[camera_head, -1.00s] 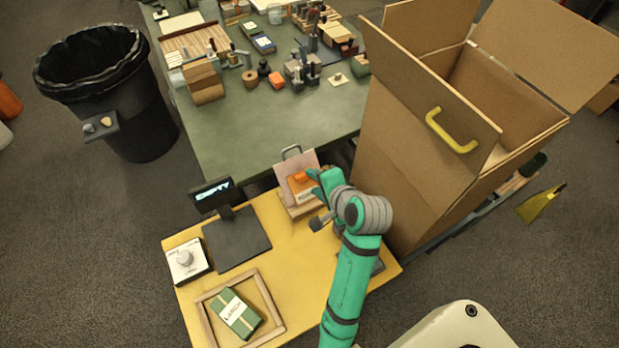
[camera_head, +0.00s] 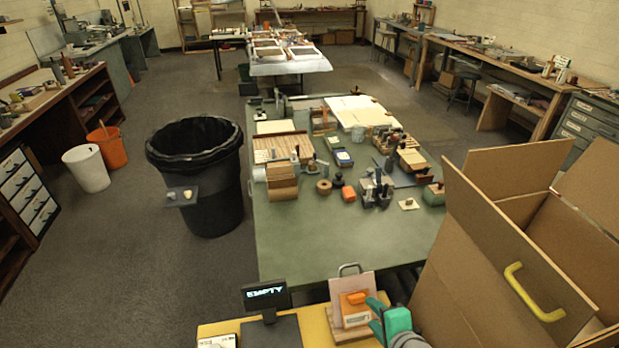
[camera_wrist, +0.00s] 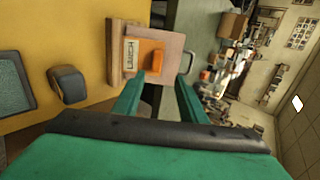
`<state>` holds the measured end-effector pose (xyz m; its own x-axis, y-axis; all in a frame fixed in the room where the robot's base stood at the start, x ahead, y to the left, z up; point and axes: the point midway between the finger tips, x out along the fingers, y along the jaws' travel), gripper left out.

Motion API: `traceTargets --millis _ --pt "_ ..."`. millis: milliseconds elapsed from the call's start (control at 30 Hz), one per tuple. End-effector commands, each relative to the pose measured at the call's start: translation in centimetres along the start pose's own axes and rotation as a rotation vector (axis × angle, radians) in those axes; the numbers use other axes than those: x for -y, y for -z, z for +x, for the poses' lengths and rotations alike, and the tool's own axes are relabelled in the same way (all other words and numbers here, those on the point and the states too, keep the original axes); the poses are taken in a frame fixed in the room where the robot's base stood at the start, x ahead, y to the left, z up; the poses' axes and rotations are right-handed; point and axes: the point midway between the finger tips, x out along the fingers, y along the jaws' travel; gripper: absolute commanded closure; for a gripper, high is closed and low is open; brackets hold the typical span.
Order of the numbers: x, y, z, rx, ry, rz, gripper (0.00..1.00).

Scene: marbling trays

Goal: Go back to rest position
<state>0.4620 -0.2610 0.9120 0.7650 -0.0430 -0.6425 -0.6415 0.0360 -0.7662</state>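My gripper (camera_head: 376,318) is at the bottom of the head view, just right of an upright pinkish board (camera_head: 343,285) on a wooden stand. In the wrist view, its two green fingers (camera_wrist: 157,92) are apart with nothing held between them. The board (camera_wrist: 172,45) lies beyond the fingertips there, with an orange block (camera_wrist: 151,59) and a lettered label (camera_wrist: 131,55) on its front. I cannot tell the exact gap between fingertips and board. Most of my arm is outside the head view.
The yellow table (camera_head: 215,329) carries a display reading EMPTY (camera_head: 265,294). An open cardboard box (camera_head: 455,270) stands close on the right. A green table (camera_head: 300,238) with several tools and blocks lies beyond, and a black bin (camera_head: 212,205) stands left.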

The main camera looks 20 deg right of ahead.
Motion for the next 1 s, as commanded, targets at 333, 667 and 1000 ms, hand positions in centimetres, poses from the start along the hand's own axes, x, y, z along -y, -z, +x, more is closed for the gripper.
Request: traceTargets --millis 333,667,1000 --pt "-3.7 -2.8 2.2 -0.048 0.011 -0.15 0.62" --pt "-9.8 -8.0 2.9 -0.139 0.051 -0.489 0.62" --pt "-15.0 -13.8 -0.5 -0.213 0.12 -0.877 0.62"
